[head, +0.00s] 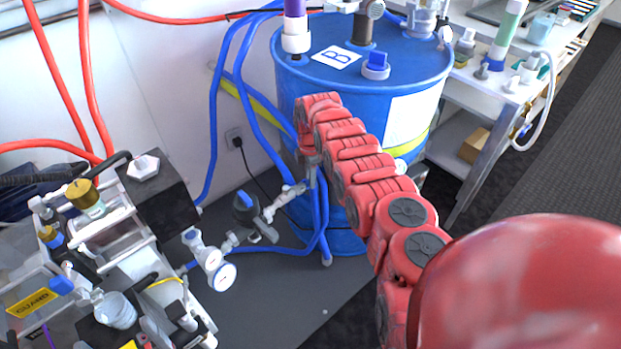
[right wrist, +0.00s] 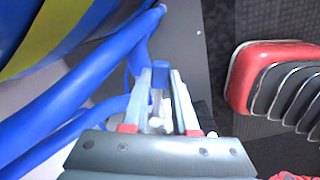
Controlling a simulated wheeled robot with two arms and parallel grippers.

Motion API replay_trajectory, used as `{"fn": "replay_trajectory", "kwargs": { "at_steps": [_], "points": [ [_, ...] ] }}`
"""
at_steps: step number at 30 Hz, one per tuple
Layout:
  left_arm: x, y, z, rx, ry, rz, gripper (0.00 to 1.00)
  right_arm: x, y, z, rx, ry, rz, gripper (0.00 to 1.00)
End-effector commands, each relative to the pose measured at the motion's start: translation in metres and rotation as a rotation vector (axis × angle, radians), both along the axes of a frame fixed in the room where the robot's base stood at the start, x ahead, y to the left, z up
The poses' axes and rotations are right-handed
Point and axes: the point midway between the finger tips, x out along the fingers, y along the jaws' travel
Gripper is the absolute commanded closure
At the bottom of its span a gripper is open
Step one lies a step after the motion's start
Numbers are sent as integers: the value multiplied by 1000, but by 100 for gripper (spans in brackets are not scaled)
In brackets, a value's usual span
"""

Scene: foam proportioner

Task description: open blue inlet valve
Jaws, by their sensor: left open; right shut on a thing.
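The blue inlet valve's handle (right wrist: 160,78) shows in the right wrist view between the two fingers of my right gripper (right wrist: 161,88), which is shut on it. In the head view my right gripper (head: 311,172) reaches down beside the blue drum (head: 290,82), at the right end of a metal pipe fitting (head: 290,194). The handle is hidden there by my gripper and red arm, so its angle is hard to tell. Left along the same pipe are a black valve body with a blue top (head: 245,207) and a round gauge (head: 222,277). My left gripper is not in view.
Blue hoses (head: 216,120) run down past the drum and lie close to my gripper in the wrist view. The pump unit (head: 115,250) with a yellow guard label stands at left. A shelf with bottles (head: 495,75) is at right. Grey floor (head: 285,300) is clear in front.

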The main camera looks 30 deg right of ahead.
Motion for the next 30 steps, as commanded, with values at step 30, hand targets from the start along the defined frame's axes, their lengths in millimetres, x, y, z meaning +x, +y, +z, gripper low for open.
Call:
{"fn": "replay_trajectory", "kwargs": {
  "at_steps": [30],
  "points": [
    [0,0,9,0,0,0,0,1,-1,102,-3,-4,-2,43]
  ]
}}
